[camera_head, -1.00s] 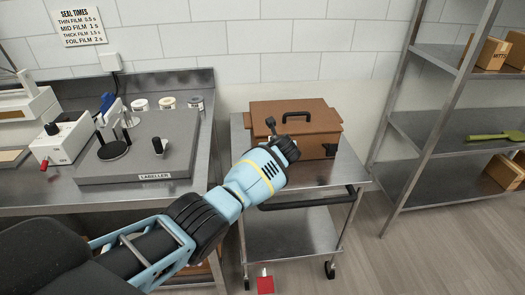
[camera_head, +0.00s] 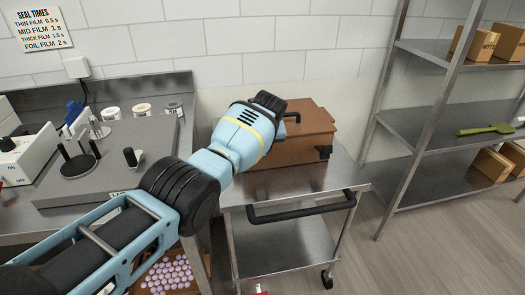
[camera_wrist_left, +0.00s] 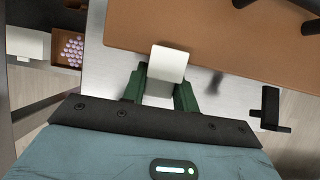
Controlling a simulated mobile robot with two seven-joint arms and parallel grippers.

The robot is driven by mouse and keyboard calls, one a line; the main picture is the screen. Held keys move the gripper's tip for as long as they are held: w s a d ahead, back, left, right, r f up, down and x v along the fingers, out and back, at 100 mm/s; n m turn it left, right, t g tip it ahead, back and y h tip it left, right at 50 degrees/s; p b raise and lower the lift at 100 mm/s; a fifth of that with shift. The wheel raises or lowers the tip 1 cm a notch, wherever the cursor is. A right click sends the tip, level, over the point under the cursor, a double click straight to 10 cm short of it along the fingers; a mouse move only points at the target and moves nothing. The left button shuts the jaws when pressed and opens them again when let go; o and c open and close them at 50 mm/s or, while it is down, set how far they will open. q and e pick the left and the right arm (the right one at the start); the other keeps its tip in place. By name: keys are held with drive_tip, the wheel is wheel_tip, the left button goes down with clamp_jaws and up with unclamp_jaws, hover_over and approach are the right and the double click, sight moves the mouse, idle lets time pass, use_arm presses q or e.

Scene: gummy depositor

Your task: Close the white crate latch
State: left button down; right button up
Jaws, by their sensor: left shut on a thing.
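The white latch (camera_wrist_left: 168,63) is a pale flap at the near edge of the brown crate (camera_wrist_left: 235,42). In the left wrist view my left gripper (camera_wrist_left: 160,88) has its green fingers on either side of the latch, shut on it. I cannot tell the latch's exact angle. In the head view the crate (camera_head: 308,125) sits on a steel cart, and my left arm hides its left part, the white latch and my fingertips. A black latch (camera_head: 324,152) is on the crate's front at the right; it also shows in the left wrist view (camera_wrist_left: 270,108). My right gripper is not in view.
The steel cart (camera_head: 285,190) has a black push handle (camera_head: 300,207) at its front. The labeller bench (camera_head: 105,165) stands to the left, with a tray of pink gummies (camera_head: 168,275) below. A shelf rack (camera_head: 430,135) stands at the right, with open floor before it.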

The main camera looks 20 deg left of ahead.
use_arm(q)
drive_tip(key=shift+w+g+h+b, duration=0.1)
drive_tip(key=shift+g+h+b, duration=0.2)
drive_tip(key=shift+b, duration=0.2)
drive_tip(key=shift+w+a+r+g+b, duration=0.1)
drive_tip(key=shift+g+b, duration=0.2)
drive_tip(key=shift+b, duration=0.05)
drive_tip(key=c, duration=1.5)
unclamp_jaws()
drive_tip(key=shift+c, duration=0.2)
drive_tip(key=o, duration=0.5)
drive_tip(key=shift+c, duration=0.2)
